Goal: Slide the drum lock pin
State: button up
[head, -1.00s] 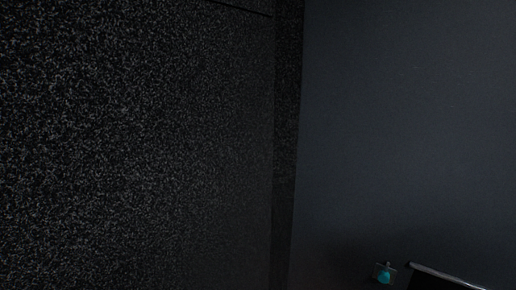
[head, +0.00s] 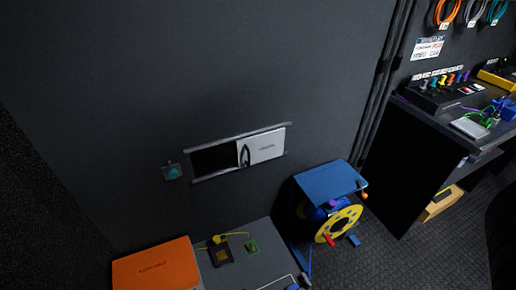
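A cable drum (head: 339,223) with a yellow side disc stands low on the floor at the lower middle right of the head view. It sits in a blue frame (head: 331,181) with a flat blue top. Small coloured parts show on and around it: a red one (head: 329,240) at the disc's lower left edge, a blue one (head: 354,240) at its lower right, an orange one (head: 364,196) near the top right and a purple one (head: 334,203) at the top. I cannot tell which is the lock pin. My gripper is not in view.
A grey bench (head: 262,256) with an orange case (head: 156,267) stands left of the drum. A sliding white panel (head: 264,147) sits in rails on the dark wall. A dark desk (head: 455,130) with connectors stands at right. Dark floor (head: 395,262) is open at the drum's right.

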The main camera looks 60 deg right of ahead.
aim_at(332, 204)
jog(key=k+l+z, duration=0.15)
jog(key=z, duration=0.25)
jog(key=k+l+z, duration=0.15)
jog(key=l+z, duration=0.2)
jog(key=k+l+z, duration=0.1)
jog(key=z, duration=0.3)
jog(key=i+l, duration=0.05)
